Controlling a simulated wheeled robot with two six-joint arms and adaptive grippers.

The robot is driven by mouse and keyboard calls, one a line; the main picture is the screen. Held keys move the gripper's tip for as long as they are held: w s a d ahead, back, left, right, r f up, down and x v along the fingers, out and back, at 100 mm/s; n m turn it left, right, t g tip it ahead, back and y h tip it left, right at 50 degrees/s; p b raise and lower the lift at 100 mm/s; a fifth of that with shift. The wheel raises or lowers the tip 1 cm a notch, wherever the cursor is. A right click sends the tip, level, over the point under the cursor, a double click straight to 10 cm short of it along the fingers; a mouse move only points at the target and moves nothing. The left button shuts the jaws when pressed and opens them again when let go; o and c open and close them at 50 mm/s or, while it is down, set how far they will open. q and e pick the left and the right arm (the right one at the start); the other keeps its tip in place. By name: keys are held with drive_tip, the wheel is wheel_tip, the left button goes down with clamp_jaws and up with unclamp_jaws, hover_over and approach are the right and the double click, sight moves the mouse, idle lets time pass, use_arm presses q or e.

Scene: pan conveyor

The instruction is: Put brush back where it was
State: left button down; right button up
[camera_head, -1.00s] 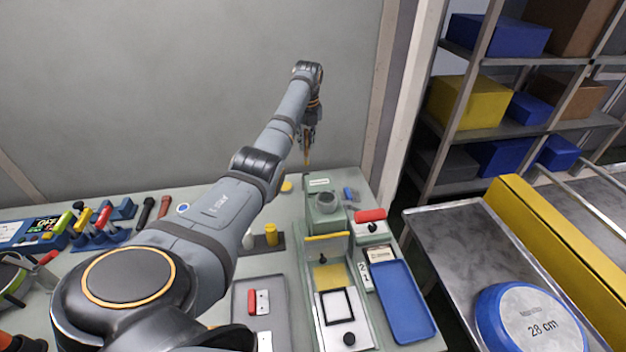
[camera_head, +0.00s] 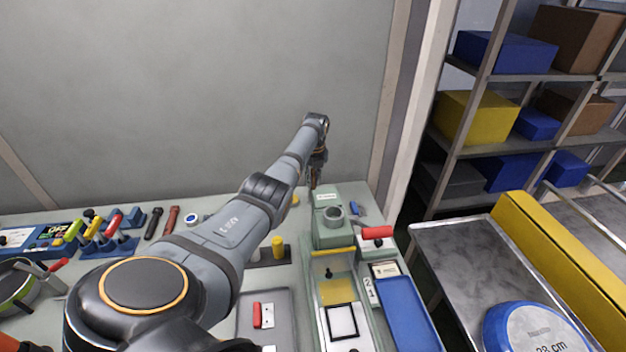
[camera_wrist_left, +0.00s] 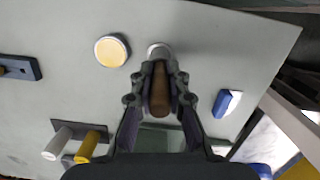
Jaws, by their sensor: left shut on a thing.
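My left gripper (camera_head: 315,183) is at the back right of the table, low behind the green-grey device, with its fingers pointing down. In the left wrist view the gripper (camera_wrist_left: 160,88) is shut on the brush, whose brown wooden handle (camera_wrist_left: 159,95) shows between the fingers. A round pale, silvery piece (camera_wrist_left: 159,50) shows just past the fingertips; I cannot tell whether it is part of the brush or a holder on the table. The brush's lower end is hidden. My right gripper is not in view.
The green-grey device (camera_head: 328,232) stands just in front of the gripper. A yellow round pad (camera_wrist_left: 112,50) and a small blue-and-white object (camera_wrist_left: 226,102) lie to either side. A holder carries white and yellow (camera_head: 278,246) cylinders. Bare tabletop surrounds the fingers.

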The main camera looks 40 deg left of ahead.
use_arm(q)
drive_tip(key=shift+f, duration=0.2)
drive_tip(key=c, duration=1.3)
unclamp_jaws()
drive_tip(key=r, duration=0.8)
drive_tip(key=d+r, duration=0.1)
drive_tip(key=r, duration=0.3)
drive_tip(key=shift+s+d+r, duration=0.1)
drive_tip(key=shift+s+r, duration=0.1)
drive_tip(key=shift+s, duration=0.15)
